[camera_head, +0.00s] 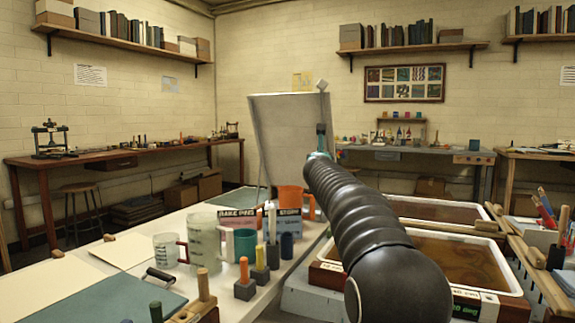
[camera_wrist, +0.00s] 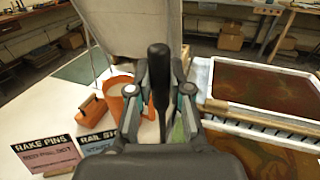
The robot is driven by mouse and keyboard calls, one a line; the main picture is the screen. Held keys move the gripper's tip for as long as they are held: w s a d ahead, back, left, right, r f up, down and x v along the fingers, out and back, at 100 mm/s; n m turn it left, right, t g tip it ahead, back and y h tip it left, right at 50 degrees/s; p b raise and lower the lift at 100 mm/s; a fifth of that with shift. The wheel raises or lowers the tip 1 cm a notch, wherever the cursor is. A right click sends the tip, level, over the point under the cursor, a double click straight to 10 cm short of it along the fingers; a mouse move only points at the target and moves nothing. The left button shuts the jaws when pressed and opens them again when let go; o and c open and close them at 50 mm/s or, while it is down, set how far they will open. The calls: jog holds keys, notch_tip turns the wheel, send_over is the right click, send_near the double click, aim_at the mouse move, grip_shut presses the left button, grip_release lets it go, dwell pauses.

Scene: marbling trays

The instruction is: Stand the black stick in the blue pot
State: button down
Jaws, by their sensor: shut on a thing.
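The black stick (camera_wrist: 158,80) stands nearly upright between the two fingers of my gripper (camera_wrist: 160,98) in the wrist view. The fingers are shut on it; its thick dark end is up and a thinner part runs down. In the head view, my black arm hides most of the gripper, whose teal parts show near the grey board. A teal, blue-green pot (camera_head: 244,246) stands on the white table, left of my arm. A small dark blue cylinder (camera_head: 287,246) stands to its right. I cannot tell for sure which of these is the blue pot.
An orange pot (camera_wrist: 117,98) stands close left of my gripper, with label cards (camera_wrist: 45,152) in front. Clear jugs (camera_head: 204,243) and small blocks with coloured pegs (camera_head: 244,288) crowd the table. A grey board (camera_head: 285,135) stands behind; trays (camera_head: 470,262) lie right.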

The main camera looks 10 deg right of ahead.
jog(key=s+a+f+n+y, duration=0.1)
jog(key=s+a+n+y, duration=0.2)
jog(key=a+y, duration=0.6)
jog(key=a+n, duration=0.2)
jog(key=shift+s+n, duration=0.2)
jog(key=shift+n, duration=0.1)
jog(key=shift+s+d+f, duration=0.15)
jog(key=shift+s, duration=0.05)
notch_tip(320, 180, down, 12)
jog(key=b, duration=1.1)
jog(key=shift+b, duration=0.4)
jog(key=shift+r, duration=0.2)
jog(key=c, duration=0.5)
grip_release()
dwell(0.4)
